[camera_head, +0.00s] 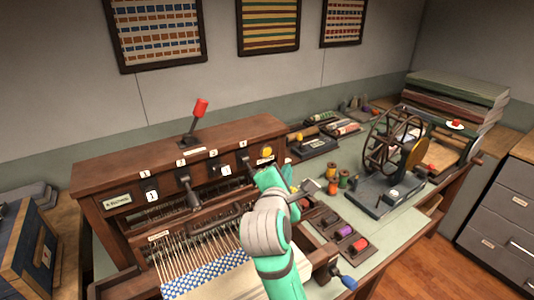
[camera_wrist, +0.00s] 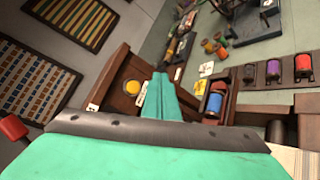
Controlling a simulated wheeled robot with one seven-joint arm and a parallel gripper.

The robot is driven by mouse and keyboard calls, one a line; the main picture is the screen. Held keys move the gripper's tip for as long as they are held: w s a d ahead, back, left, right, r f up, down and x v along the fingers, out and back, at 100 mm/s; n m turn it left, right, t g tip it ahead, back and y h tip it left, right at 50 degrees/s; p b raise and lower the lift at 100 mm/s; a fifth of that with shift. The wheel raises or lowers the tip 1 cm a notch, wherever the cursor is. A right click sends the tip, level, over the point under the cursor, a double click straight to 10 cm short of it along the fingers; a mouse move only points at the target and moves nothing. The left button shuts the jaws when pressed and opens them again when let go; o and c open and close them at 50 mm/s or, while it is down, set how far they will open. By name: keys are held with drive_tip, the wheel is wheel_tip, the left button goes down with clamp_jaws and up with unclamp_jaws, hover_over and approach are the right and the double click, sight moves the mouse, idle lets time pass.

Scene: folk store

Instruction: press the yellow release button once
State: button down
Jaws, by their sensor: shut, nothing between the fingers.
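The yellow button (camera_head: 267,152) is a small round button on the right end of the wooden loom's front panel (camera_head: 125,216). It also shows in the wrist view (camera_wrist: 132,87), just left of my fingers. My green gripper (camera_head: 268,180) is in front of the panel's right end, slightly below the button in the head view. In the wrist view my gripper (camera_wrist: 160,80) is shut and empty, with the fingertips close to the panel beside the button. I cannot tell whether they touch the panel.
A red-knobbed lever (camera_head: 199,108) stands on top of the loom. Dark levers (camera_head: 188,185) project from the panel left of my gripper. Blue-and-white cloth (camera_head: 205,273) lies below. Thread spools (camera_head: 360,244) and a spinning wheel (camera_head: 395,140) stand to the right.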

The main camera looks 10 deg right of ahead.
drive_tip(key=w+a, duration=0.2)
drive_tip(key=w, duration=0.4)
drive_tip(key=shift+a, duration=0.25)
drive_tip(key=shift+w, duration=0.25)
idle(1.7)
drive_tip(key=shift+w+a, duration=0.15)
drive_tip(key=shift+w, duration=0.05)
drive_tip(key=shift+w+a, duration=0.2)
drive_tip(key=shift+w, duration=0.25)
idle(0.9)
drive_tip(key=shift+s, duration=0.1)
idle(0.3)
drive_tip(key=shift+s+d, duration=0.3)
drive_tip(key=shift+s, duration=0.45)
drive_tip(key=shift+s+d, duration=0.3)
drive_tip(key=shift+s, duration=0.45)
drive_tip(key=shift+s+d, duration=0.35)
drive_tip(key=shift+s, duration=0.45)
drive_tip(key=shift+s+d, duration=0.3)
drive_tip(key=shift+s, duration=0.45)
